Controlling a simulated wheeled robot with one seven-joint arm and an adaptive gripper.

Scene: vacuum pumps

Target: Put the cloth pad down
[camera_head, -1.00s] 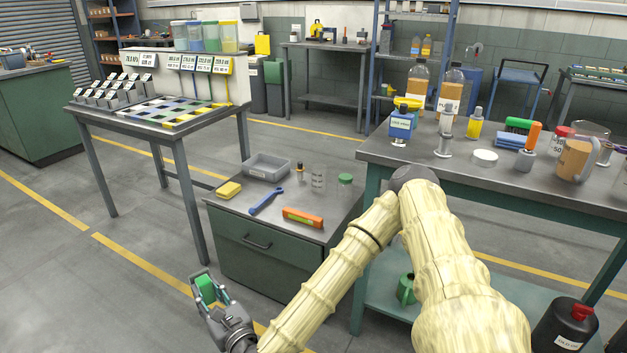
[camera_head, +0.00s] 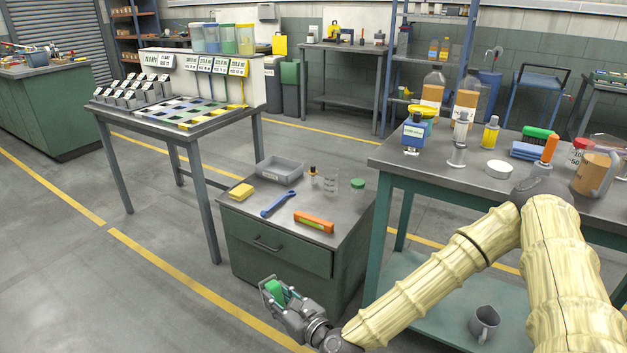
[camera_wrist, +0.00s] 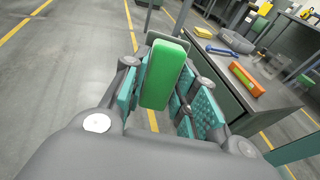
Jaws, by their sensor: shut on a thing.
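My gripper (camera_head: 283,297) is shut on a green pad (camera_head: 275,287), which I take to be the cloth pad. It is held in the air in front of the low drawer cabinet (camera_head: 275,262). In the wrist view the pad (camera_wrist: 163,75) is a rounded green block standing between the teal-lined fingers of my gripper (camera_wrist: 162,98). The pad's lower end is hidden in the grip. The cabinet top carries a yellow sponge (camera_head: 241,192), a grey tray (camera_head: 280,168), a blue wrench (camera_head: 277,204) and an orange level (camera_head: 314,222).
A small bottle (camera_head: 313,177), a clear beaker (camera_head: 331,184) and a green-lidded jar (camera_head: 357,186) also stand on the cabinet. Its front top area has some bare room. The workbench (camera_head: 420,166) at right is crowded. A grey jug (camera_head: 485,322) stands on its lower shelf.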

